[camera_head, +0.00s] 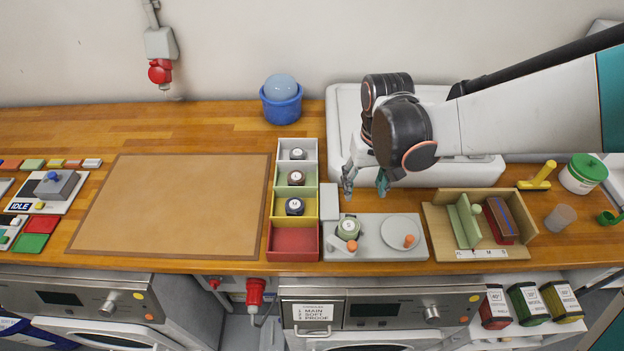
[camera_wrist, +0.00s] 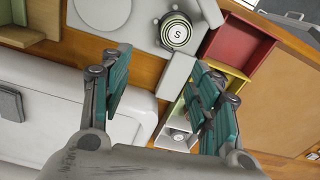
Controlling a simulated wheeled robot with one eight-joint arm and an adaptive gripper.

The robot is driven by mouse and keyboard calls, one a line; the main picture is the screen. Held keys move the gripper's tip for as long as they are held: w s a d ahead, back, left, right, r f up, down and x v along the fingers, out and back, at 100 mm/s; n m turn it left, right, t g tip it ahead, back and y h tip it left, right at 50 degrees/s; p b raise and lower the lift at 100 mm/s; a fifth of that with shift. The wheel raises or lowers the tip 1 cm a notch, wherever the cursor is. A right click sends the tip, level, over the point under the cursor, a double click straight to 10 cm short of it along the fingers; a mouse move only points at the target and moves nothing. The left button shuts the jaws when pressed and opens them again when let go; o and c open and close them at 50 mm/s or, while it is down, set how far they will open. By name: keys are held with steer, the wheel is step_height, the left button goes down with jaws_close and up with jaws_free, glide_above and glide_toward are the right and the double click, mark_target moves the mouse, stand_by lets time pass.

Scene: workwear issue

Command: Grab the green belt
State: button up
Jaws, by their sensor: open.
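A coiled belt with pale green sides and a white top marked S (camera_head: 347,229) sits on a grey station plate (camera_head: 375,249), beside a small orange knob. It also shows in the wrist view as a striped green and dark coil marked S (camera_wrist: 177,33), beyond my fingers. My gripper (camera_head: 366,184) is open and empty, behind and above the station, a little right of the coil. Its two teal-padded fingers show apart in the wrist view (camera_wrist: 163,92), with nothing between them.
A divided tray (camera_head: 268,237) left of the station has coils in its white, green and yellow compartments; the red one is empty. Right of the station is a wooden holder (camera_head: 437,237). A white case (camera_head: 455,172) stands behind. A brown mat (camera_head: 165,210) lies clear at left.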

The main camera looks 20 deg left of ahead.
steer(key=s+a, duration=0.2)
steer(key=s, duration=0.1)
steer(key=b, duration=0.6)
glide_above(349, 225)
steer(key=shift+n, duration=0.3)
step_height(349, 225, down, 9)
steer(key=shift+w+a+r, duration=0.1)
steer(key=shift+f+b, duration=1.55)
steer(key=shift+f, duration=1.15)
steer(key=shift+r, duration=0.1)
steer(key=c, duration=0.8)
